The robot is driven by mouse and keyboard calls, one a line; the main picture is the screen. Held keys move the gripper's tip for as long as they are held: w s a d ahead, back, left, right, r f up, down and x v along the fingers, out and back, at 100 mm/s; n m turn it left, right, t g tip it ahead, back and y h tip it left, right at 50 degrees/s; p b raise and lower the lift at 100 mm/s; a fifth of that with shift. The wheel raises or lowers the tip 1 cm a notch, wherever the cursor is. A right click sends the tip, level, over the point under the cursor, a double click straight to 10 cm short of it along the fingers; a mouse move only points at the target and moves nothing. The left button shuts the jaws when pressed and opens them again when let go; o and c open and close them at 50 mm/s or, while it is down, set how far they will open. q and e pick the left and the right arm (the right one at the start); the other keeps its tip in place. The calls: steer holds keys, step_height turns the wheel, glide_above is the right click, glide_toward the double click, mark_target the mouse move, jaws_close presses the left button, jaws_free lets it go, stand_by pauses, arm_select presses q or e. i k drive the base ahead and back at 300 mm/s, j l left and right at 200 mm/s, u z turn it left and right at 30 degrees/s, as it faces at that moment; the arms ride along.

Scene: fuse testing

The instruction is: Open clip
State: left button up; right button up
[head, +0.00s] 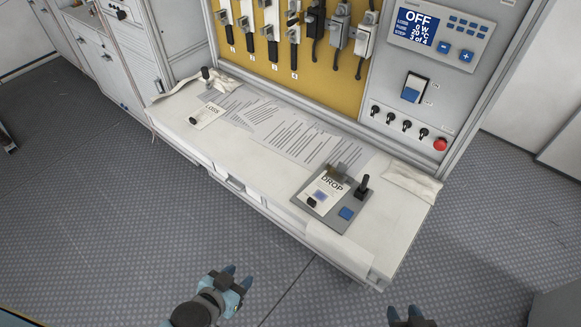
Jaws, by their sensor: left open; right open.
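A small device labelled DROP (326,197) sits on the white bench near its right front edge. A brownish metal piece (342,171) that may be a clip stands at its back, beside a black upright lever (362,187). Whether the piece is open or shut is too small to tell. My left gripper (238,277) is open and empty in front of the bench. My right gripper (404,314) is open at the bottom edge, mostly out of frame, apart from everything.
The yellow panel (300,82) holds several numbered clamp-like fixtures with black and white parts. A display (419,24) reads OFF. Below it are a blue rocker switch (413,88), several black knobs and a red button (440,144). Printed sheets (300,140) and cloths (412,184) lie on the bench.

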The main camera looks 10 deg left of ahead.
mark_target(338, 176)
steer(key=i+l+u, duration=0.15)
steer(key=l+u, duration=0.35)
steer(key=i+l+u, duration=0.1)
steer(key=l+u, duration=0.2)
steer(key=u, duration=0.15)
steer(key=l+u, duration=1)
steer(key=k+l+u, duration=0.2)
steer(key=u, duration=0.25)
steer(key=l, duration=0.1)
